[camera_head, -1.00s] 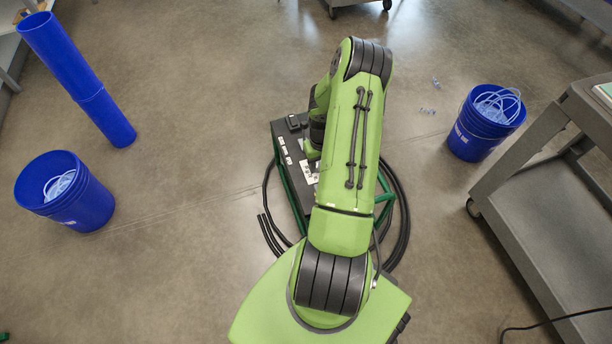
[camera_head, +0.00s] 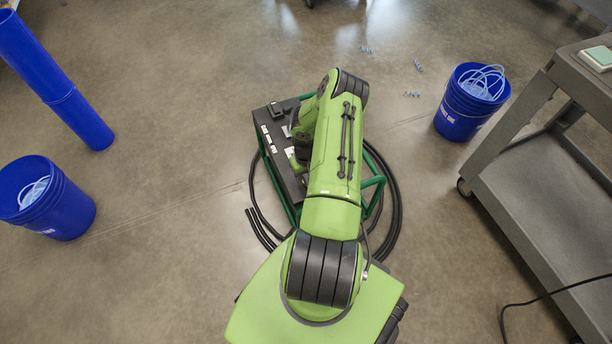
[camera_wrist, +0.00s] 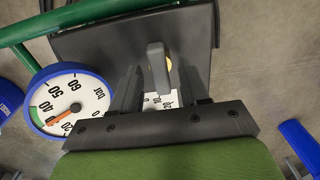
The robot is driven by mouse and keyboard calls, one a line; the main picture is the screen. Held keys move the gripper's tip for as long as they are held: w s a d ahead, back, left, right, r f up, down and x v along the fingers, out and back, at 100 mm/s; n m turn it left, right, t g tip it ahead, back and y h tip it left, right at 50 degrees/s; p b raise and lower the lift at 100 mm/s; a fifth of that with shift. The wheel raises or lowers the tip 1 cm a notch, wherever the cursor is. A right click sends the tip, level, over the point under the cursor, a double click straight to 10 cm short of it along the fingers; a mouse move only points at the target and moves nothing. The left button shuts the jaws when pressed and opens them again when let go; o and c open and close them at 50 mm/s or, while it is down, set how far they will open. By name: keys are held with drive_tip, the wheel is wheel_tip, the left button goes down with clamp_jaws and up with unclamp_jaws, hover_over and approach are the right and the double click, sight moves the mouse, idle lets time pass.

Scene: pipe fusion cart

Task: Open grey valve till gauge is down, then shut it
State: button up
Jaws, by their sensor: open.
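In the wrist view, a grey valve handle (camera_wrist: 157,68) stands up from the dark panel of the cart. My gripper (camera_wrist: 160,76) is open, with one finger on each side of the handle; I cannot tell whether either touches it. A round gauge (camera_wrist: 90,91) with a blue rim and white face sits left of the gripper. Its orange needle points to the lower left, around the 20 to 40 marks. In the head view, the dark fusion cart (camera_head: 270,130) stands under my arm, which hides my gripper, the valve and the gauge.
Green tube rails (camera_head: 374,181) and black hoses (camera_head: 396,205) surround the cart. A blue bucket (camera_head: 75,212) and a tall blue pipe (camera_head: 80,118) stand at left. Another blue bucket (camera_head: 458,118) and a grey trolley (camera_head: 520,205) stand at right.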

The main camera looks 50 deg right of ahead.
drive_tip(key=shift+c, duration=0.3)
clamp_jaws()
drive_tip(key=m, duration=0.3)
drive_tip(key=shift+m, duration=0.4)
drive_tip(key=m, duration=0.4)
drive_tip(key=shift+m+p, duration=0.3)
drive_tip(key=m, duration=0.4)
drive_tip(key=shift+m, duration=2.5)
